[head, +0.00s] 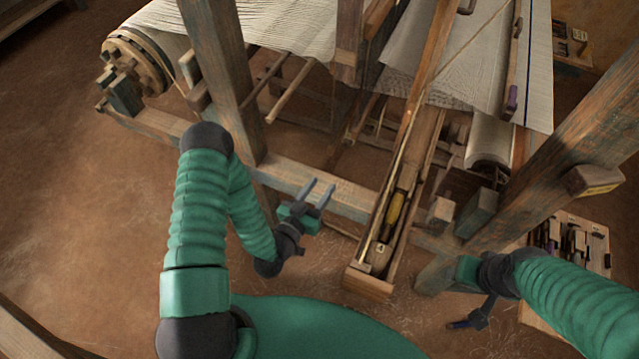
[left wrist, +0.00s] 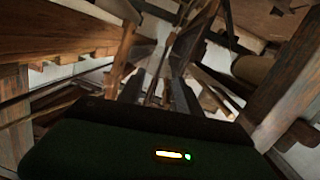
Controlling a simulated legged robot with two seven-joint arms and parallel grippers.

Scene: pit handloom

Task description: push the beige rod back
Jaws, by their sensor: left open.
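A thin beige rod (head: 399,146) runs lengthwise along the long wooden shuttle box in the head view. Another pale rod (head: 292,92) sticks out under the cloth further left; I cannot tell for certain which one the task names. My left gripper (head: 322,184) is open and empty, its two grey fingers pointing up and away over the loom's front beam, left of the box and apart from both rods. Its fingers also show in the left wrist view (left wrist: 157,88), with loom timbers beyond them. My right gripper (head: 467,269) is at the lower right; its fingers are not clear.
The shuttle box (head: 368,284) holds a yellow-wound shuttle (head: 395,212) and a pale block (head: 379,255). Slanting posts (head: 222,75) (head: 560,140) stand on either side. A tool tray (head: 570,235) lies right. The floor at left is clear.

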